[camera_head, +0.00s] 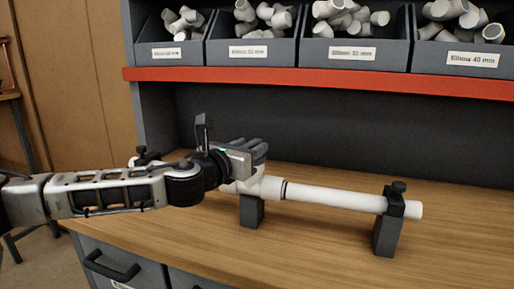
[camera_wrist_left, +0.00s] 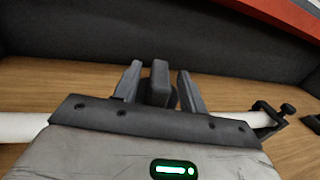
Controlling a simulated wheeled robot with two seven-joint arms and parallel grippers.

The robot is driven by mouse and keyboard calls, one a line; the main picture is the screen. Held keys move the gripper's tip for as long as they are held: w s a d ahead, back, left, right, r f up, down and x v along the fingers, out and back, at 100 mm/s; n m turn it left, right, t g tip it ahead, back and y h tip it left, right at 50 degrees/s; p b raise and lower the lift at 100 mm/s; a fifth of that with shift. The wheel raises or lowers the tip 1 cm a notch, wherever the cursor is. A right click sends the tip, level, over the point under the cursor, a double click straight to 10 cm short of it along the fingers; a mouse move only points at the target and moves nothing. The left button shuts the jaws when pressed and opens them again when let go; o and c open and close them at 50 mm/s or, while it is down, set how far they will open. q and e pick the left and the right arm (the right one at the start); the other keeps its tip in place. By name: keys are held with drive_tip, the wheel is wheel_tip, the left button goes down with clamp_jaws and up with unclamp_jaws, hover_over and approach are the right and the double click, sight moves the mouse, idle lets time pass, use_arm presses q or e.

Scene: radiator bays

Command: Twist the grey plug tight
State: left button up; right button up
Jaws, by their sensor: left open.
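The grey plug (camera_wrist_left: 159,82) shows in the left wrist view as a dark grey upright wing between my two fingers. My left gripper (camera_wrist_left: 160,88) is open, with one finger on each side of the wing and small gaps showing. In the head view my left gripper (camera_head: 254,149) is over the white pipe fitting (camera_head: 268,187). There the plug is mostly hidden by the gripper and hard to tell from the fingers. The plug's lower part and seat are hidden. My right gripper is not in view.
A white pipe (camera_head: 335,198) runs right from the fitting, held by a dark clamp stand (camera_head: 388,235) with a knob. Another stand (camera_head: 251,211) is under the fitting. Grey bins (camera_head: 252,53) of white elbows stand above a red shelf edge (camera_head: 330,84). The wooden worktop (camera_head: 310,250) is clear in front.

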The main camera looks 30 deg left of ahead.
use_arm(q)
drive_tip(key=shift+c, duration=1)
clamp_jaws()
